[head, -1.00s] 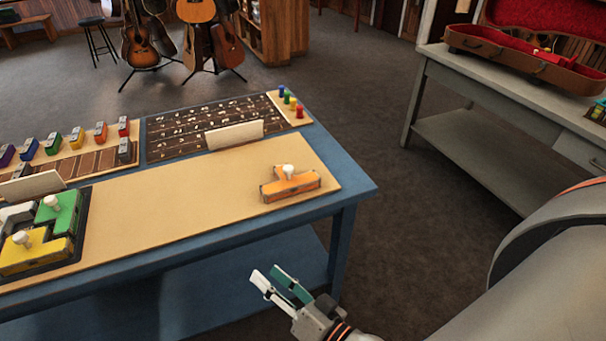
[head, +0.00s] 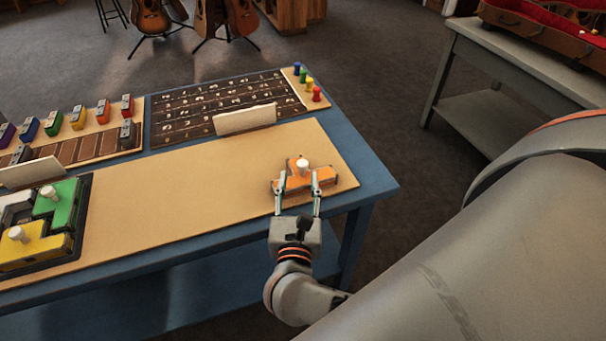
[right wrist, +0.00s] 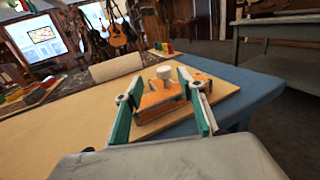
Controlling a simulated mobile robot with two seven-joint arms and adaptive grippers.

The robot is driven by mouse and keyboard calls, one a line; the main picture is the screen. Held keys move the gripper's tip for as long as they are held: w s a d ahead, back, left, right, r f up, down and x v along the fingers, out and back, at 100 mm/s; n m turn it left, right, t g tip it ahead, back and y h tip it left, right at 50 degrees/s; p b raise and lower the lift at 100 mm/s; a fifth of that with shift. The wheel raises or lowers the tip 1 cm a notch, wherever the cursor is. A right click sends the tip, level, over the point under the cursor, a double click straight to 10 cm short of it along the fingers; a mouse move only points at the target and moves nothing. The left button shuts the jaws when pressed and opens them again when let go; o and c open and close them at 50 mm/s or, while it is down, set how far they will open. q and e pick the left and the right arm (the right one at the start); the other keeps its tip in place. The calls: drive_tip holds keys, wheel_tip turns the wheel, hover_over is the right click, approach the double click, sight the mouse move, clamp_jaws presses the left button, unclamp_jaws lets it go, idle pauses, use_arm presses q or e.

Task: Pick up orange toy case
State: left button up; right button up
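The orange toy case (head: 325,178) has a white knob on top and lies near the right front corner of the tan board on the blue table. My right gripper (head: 297,194) is open, with its two fingers reaching over the table edge toward the case. In the right wrist view, the orange toy case (right wrist: 160,98) shows between and just beyond the spread fingers of the gripper (right wrist: 162,112). I cannot tell whether a fingertip touches it. My left gripper is not in view.
A tray with green and yellow knobbed pieces (head: 73,245) sits at the left of the blue table (head: 375,180). A white card (head: 245,119) stands behind the case, near a dark fretboard panel (head: 190,125) and several coloured pegs. The middle of the tan board (head: 180,205) is clear.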

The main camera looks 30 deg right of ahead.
sight(303, 164)
drive_tip(key=x, duration=0.2)
drive_tip(key=p+x, duration=0.1)
drive_tip(key=x, duration=0.2)
drive_tip(key=shift+s+d+r, duration=0.1)
drive_tip(key=shift+d, duration=0.3)
drive_tip(key=shift+w+d, duration=0.3)
drive_tip(key=shift+w, duration=0.15)
clamp_jaws()
